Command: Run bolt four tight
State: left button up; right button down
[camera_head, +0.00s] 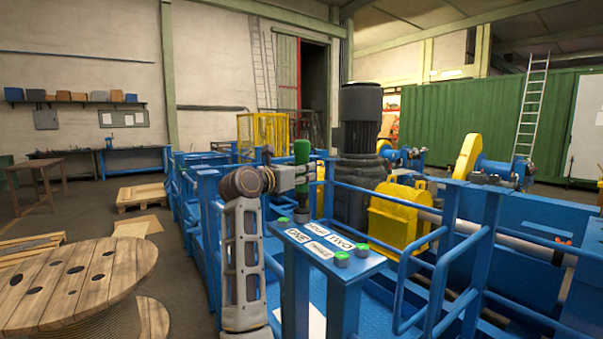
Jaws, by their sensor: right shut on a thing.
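My right gripper (299,177) is shut on an upright green-handled tool (302,153). The tool's lower end (302,214) is at the far corner of the labelled blue plate (376,262), near the label FOUR (314,231). Bolt four itself does not show clearly there; the tool's lower end covers that spot, and I cannot tell whether it is seated. Green-topped bolts show at the other corners: one by ONE (283,221), one by THREE (341,258) and one by TWO (362,248). My left gripper is not in view.
Blue railings (440,265) stand close to the right of the plate. A yellow guard (396,218) and a dark motor (361,130) are behind it.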

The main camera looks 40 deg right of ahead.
aim_at(297, 149)
jog(key=shift+f, duration=0.4)
dwell(0.5)
jog(key=shift+f, duration=0.2)
dwell(1.3)
jog(key=shift+r, duration=0.15)
jog(key=shift+r+p, duration=0.95)
jog(key=shift+r, duration=1.2)
jog(key=shift+r+p, duration=0.9)
jog(key=shift+r, duration=0.7)
